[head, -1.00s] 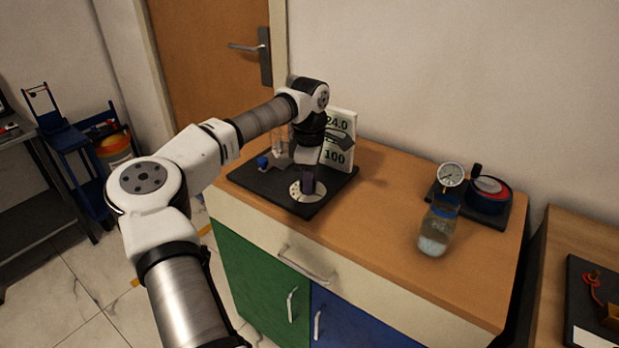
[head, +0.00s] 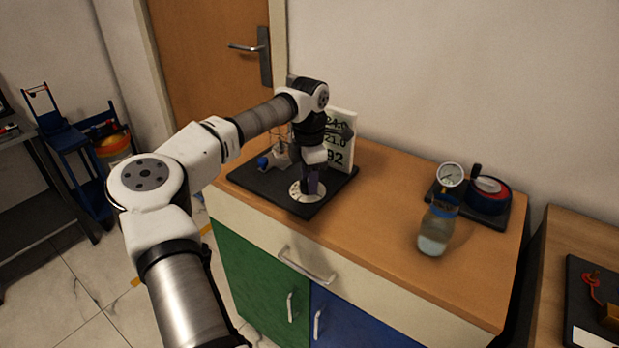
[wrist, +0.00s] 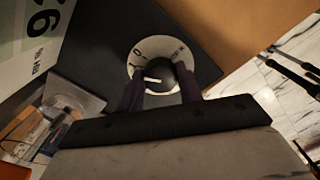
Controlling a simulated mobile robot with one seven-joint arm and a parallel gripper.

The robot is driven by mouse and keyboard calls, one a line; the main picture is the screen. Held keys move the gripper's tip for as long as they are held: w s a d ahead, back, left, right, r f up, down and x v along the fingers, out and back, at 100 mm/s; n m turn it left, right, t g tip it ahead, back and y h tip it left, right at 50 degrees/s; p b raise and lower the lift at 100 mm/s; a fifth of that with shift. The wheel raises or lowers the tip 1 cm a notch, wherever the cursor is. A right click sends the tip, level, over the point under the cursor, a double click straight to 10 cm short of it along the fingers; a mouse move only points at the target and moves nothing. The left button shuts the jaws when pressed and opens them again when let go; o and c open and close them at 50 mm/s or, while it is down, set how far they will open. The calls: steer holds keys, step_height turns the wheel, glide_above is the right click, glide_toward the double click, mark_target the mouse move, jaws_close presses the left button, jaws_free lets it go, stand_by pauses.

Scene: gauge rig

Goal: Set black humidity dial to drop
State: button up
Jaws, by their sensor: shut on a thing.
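The black humidity dial (wrist: 158,85) is a round knob with a white pointer line. It sits on a white marked disc (head: 299,196), which also shows in the wrist view (wrist: 148,46); its small markings are too blurred to read surely. My gripper (head: 311,186) has come down over the disc from above. In the wrist view my gripper's two dark fingers (wrist: 160,88) stand either side of the knob and are shut on it. The pointer points left in that view. The fingers hide most of the knob in the head view.
The dial is on a black base plate (head: 258,179) near the cabinet top's (head: 375,215) left end. A white display (head: 343,150) behind it shows 92 at the bottom. A blue knob (head: 262,162) is at left. A jar (head: 437,232) and gauge (head: 450,175) stand right.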

steer(key=n, duration=0.6)
steer(key=shift+w+a, duration=0.1)
steer(key=n+b, duration=0.1)
steer(key=n, duration=0.5)
stand_by(0.4)
steer(key=o, duration=1)
step_height(320, 180, up, 14)
steer(key=shift+f+b, duration=0.1)
steer(key=shift+b, duration=0.4)
